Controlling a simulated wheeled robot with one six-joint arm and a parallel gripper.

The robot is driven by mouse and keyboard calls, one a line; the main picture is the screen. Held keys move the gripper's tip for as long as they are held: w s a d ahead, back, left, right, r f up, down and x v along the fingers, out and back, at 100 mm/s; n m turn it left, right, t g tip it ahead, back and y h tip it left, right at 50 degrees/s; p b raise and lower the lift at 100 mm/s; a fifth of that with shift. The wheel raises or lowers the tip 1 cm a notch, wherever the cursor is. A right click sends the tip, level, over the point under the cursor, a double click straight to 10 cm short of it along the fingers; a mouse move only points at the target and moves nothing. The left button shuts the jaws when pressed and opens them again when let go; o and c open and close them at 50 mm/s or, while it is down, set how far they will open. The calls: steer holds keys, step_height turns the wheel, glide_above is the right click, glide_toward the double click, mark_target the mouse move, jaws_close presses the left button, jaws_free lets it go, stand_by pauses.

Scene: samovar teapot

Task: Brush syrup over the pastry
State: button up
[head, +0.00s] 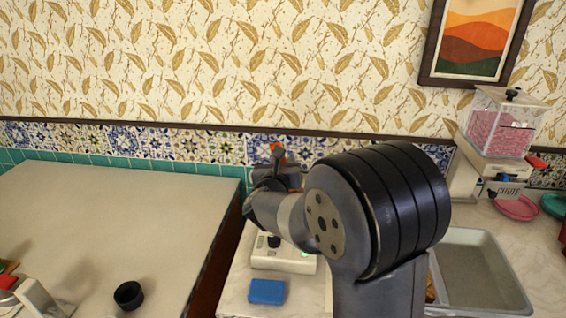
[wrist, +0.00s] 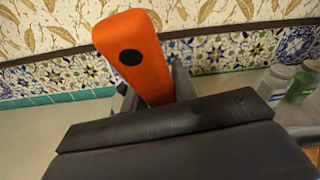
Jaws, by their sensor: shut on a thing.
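My gripper (wrist: 154,94) is shut on an orange handle (wrist: 135,55) with a dark round spot, held up in front of the tiled wall. The handle looks like that of the brush, but no bristles show. In the head view a small orange piece of it (head: 278,151) shows at my gripper (head: 275,172), above the middle counter. A sliver of something golden-brown (head: 430,290) shows beside my arm at the tray's left side; I cannot tell if it is the pastry. I cannot make out the syrup.
A grey metal tray (head: 485,265) lies on the right counter. A white device (head: 285,259) and blue block (head: 267,291) sit below my gripper. A black cup (head: 129,295) stands on the mostly clear left counter. A pink-filled dispenser (head: 500,130) stands back right. Jars (wrist: 275,82) show in the wrist view.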

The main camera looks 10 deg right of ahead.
mark_target(281, 144)
steer(key=shift+f+b, duration=0.35)
steer(key=shift+b, duration=0.1)
stand_by(0.8)
steer(key=shift+r, duration=0.1)
steer(key=shift+r+p, duration=1.65)
steer(key=shift+r, duration=1.8)
steer(key=shift+s+f, duration=0.1)
